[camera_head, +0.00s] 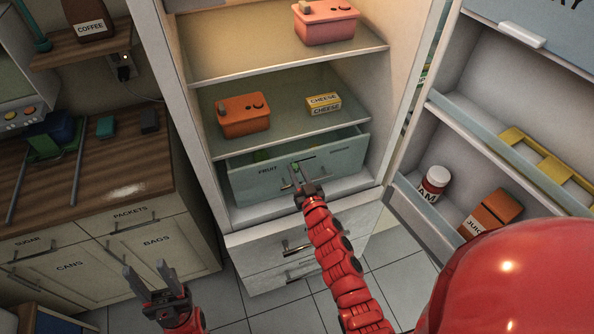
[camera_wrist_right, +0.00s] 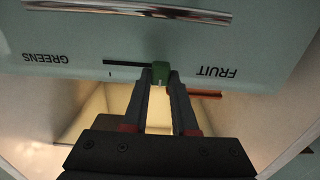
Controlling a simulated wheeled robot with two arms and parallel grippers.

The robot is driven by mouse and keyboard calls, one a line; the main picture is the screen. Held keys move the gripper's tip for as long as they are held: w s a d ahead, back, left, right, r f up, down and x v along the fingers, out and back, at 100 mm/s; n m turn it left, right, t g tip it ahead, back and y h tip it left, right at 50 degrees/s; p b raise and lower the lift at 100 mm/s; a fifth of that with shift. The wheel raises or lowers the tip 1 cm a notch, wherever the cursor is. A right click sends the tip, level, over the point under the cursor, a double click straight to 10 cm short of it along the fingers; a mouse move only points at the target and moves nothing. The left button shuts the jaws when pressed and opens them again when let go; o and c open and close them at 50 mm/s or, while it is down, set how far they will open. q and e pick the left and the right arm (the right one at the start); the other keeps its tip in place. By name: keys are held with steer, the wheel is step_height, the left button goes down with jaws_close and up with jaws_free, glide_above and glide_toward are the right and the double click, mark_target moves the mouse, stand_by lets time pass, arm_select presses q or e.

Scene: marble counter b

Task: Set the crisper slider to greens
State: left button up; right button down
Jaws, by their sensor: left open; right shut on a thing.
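The crisper drawer (camera_head: 345,160) has a pale front with the word FRUIT on its left in the head view. In the right wrist view, which is turned over, the drawer front (camera_wrist_right: 80,80) shows GREENS at left and FRUIT at right. The green slider knob (camera_wrist_right: 160,72) sits at the FRUIT-side end of the visible dark slot; it also shows in the head view (camera_head: 295,167). My right gripper (camera_wrist_right: 161,84) is shut on the knob; it also shows in the head view (camera_head: 296,180). My left gripper (camera_head: 147,267) is open and empty, low before the cabinets.
The fridge door (camera_head: 440,205) stands open at right, holding a jam jar (camera_head: 433,183) and a juice carton (camera_head: 490,212). An orange box (camera_head: 243,115) and cheese (camera_head: 323,104) rest on the shelf above the drawer. A wooden counter (camera_head: 135,170) is at left.

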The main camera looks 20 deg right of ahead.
mark_target(315, 155)
stand_by(0.5)
steer(key=shift+d+r, duration=0.1)
steer(key=shift+d, duration=0.3)
steer(key=d+p, duration=0.2)
steer(key=d, duration=0.4)
steer(key=shift+w+d, duration=0.15)
steer(key=shift+d, duration=0.15)
steer(key=shift+a, duration=0.1)
steer(key=c, duration=0.7)
jaws_free()
steer(key=shift+d, duration=0.2)
steer(key=shift+a, duration=0.1)
